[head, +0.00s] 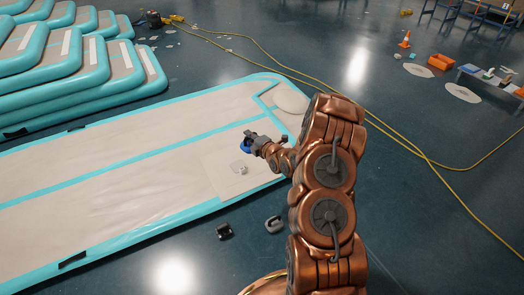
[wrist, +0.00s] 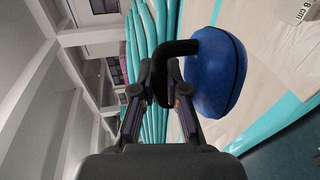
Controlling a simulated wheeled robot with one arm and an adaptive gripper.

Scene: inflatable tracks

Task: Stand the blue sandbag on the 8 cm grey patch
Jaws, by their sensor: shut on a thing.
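The blue sandbag (head: 245,147) is a rounded bag with a black handle, seen large in the wrist view (wrist: 218,78). My gripper (head: 256,139) is shut on the handle; its fingers close around it in the wrist view (wrist: 164,92). The bag is over the near right part of the beige track; I cannot tell whether it touches it. A pale square (head: 232,186) lies on the track just below the bag in the head view, with a small grey-white item (head: 240,169) on it. An "8 cm" label (wrist: 304,10) shows at the wrist view's top right corner; the grey patch itself is unclear.
A black item (head: 224,231) and a grey item (head: 274,224) sit on the floor beside the teal-edged track (head: 100,195). A round pale pad (head: 290,98) is at its far right end. Stacked tracks (head: 85,75) stand far left. Yellow cables (head: 400,135) cross the floor.

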